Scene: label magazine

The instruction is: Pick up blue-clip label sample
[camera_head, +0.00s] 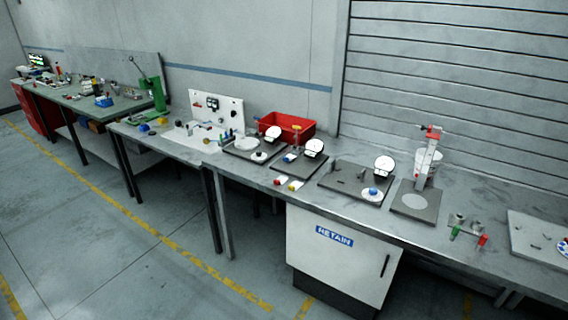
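Neither of my grippers is in the camera_head view. I cannot tell for certain which item is the blue-clip label sample. A small white round piece with a blue part (372,193) sits at the front right of a dark plate on the long grey bench. Another small blue item (290,157) lies on the dark plate left of it, near a round white dial. A tall white upright holder with red parts at its top (427,158) stands on the bench behind a dark plate with a pale disc (415,201).
A red bin (287,124) stands at the back of the bench. Red and yellow pieces (288,183) lie near its front edge. Green and red handled items (468,231) lie farther right. A white RETAIN cabinet (340,252) is below. The floor in front is clear.

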